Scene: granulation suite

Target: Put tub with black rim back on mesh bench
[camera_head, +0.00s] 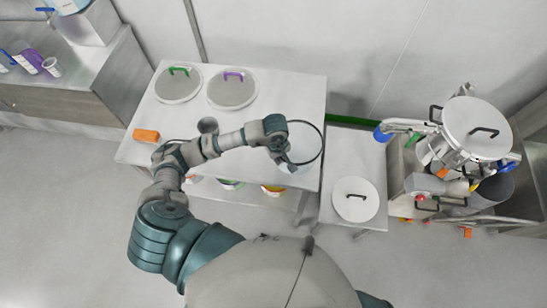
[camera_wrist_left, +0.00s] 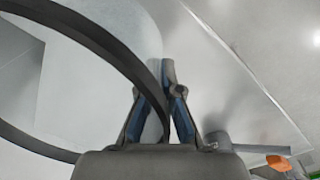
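The tub with black rim (camera_head: 318,155) hangs at the right end of the long white table in the head view. Its round black rim and pale wall show; its base is hard to make out. My left gripper (camera_head: 287,156) is at the rim's left side. In the left wrist view, the black rim (camera_wrist_left: 105,40) sweeps across the left half and passes between the fingers of my left gripper (camera_wrist_left: 165,90), which are closed on the tub's edge. I cannot tell which surface is the mesh bench. My right gripper is not in view.
Two lidded tubs, green-handled (camera_head: 178,86) and purple-handled (camera_head: 231,90), stand on the long table (camera_head: 290,90). An orange block (camera_head: 146,135) lies at its left. A smaller bench (camera_head: 350,150) bears a white-lidded tub (camera_head: 355,200). A loaded cart with a large lidded pot (camera_head: 470,118) stands right.

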